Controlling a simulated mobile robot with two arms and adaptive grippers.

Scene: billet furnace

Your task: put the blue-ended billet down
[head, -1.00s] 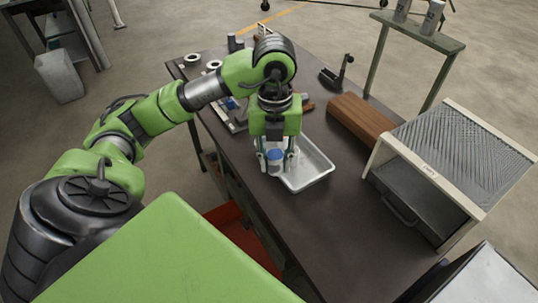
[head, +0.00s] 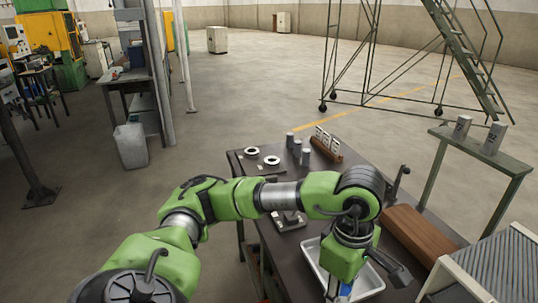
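The blue-ended billet shows only as a small blue patch (head: 346,289) at the bottom edge of the head view, low between the parts of my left gripper (head: 343,277). The gripper points down over the white tray (head: 311,254) on the dark table. Its fingertips are cut off by the frame edge, so I cannot tell whether they are shut on the billet or whether the billet touches the tray. My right gripper is out of view.
The dark table (head: 262,185) holds two pale rings (head: 271,160), grey cylinders (head: 297,148), a card rack (head: 326,144) and a metal fixture (head: 288,221). A brown block (head: 418,234) and a ridge-topped box (head: 490,262) stand right of the tray. A side stand (head: 480,152) carries two canisters.

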